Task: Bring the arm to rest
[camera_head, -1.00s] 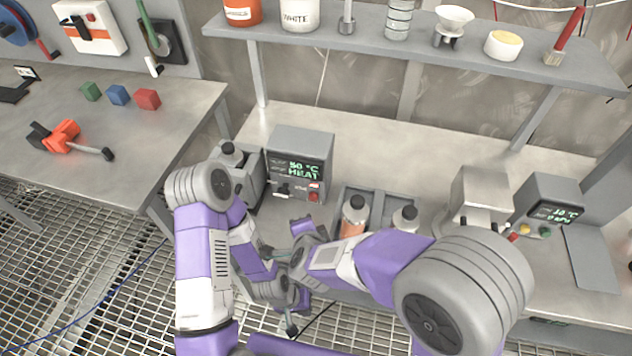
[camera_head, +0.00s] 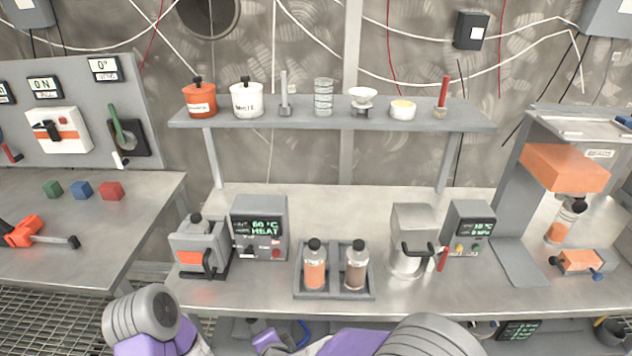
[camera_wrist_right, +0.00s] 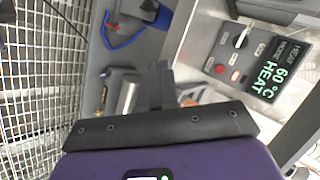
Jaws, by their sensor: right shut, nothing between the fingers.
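My right gripper (camera_wrist_right: 155,88) shows in the right wrist view as short dark fingers beyond the black bar of its purple housing. The fingers are shut with nothing between them. The heater box (camera_wrist_right: 262,70), reading 60 °C HEAT, lies beyond them to the right in that view. In the head view my two arms show only at the bottom edge, below the bench front. My left gripper is out of frame there.
The bench holds the heater box (camera_head: 260,228), an orange-windowed unit (camera_head: 200,248), a grey tray (camera_head: 334,292) with two bottles, a metal canister (camera_head: 413,240) and a display box (camera_head: 470,228). A shelf (camera_head: 335,115) carries pots. The bench's back middle is clear.

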